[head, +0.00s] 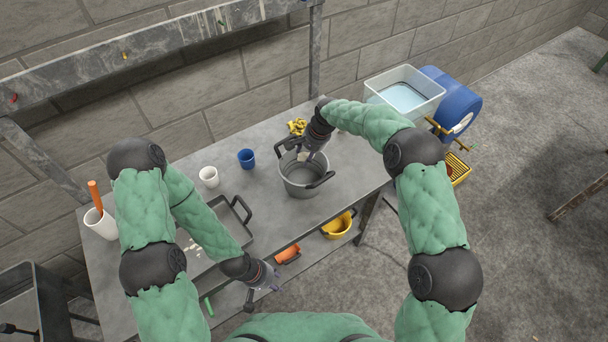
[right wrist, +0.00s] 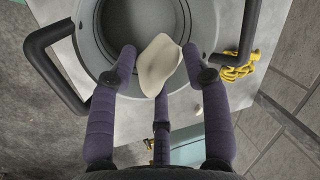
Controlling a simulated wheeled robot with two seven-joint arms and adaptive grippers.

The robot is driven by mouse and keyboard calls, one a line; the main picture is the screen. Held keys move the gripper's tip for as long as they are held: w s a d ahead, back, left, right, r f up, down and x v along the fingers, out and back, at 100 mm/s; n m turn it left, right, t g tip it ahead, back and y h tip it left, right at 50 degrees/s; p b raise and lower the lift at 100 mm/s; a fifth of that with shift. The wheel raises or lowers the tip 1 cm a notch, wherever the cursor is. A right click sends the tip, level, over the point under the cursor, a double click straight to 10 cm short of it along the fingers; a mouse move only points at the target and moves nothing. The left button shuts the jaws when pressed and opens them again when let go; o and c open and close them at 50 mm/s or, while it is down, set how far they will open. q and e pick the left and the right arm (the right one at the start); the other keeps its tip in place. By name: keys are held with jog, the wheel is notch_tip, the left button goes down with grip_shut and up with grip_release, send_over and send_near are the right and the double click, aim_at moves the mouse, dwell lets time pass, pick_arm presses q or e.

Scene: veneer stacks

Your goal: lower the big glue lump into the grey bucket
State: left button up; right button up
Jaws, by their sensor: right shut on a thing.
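The grey bucket (head: 299,188) stands on the metal table, with black handles on both sides. It is also in the right wrist view (right wrist: 118,25), where its dark open inside shows. My right gripper (head: 309,154) is above the bucket's far side. In the right wrist view its fingers (right wrist: 160,70) are shut on the cream glue lump (right wrist: 158,62). The lump overlaps the bucket's opening and rim in that view; its exact height above them is unclear. My left gripper (head: 274,281) is empty by the table's front edge; its finger opening is too small to judge.
A blue cup (head: 246,159) and a white cup (head: 209,177) stand left of the bucket. A black-handled tray (head: 232,221) holds small pale pieces. Yellow chain-like material (head: 297,126) lies behind the bucket. Yellow (head: 337,226) and orange (head: 288,254) containers sit below the table's front edge.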

aim_at(304, 182)
jog(key=shift+f+b, duration=2.6)
jog(key=shift+f, duration=2)
jog(key=shift+f+b, duration=1.7)
jog(key=shift+f, duration=1.1)
jog(key=o, duration=1.2)
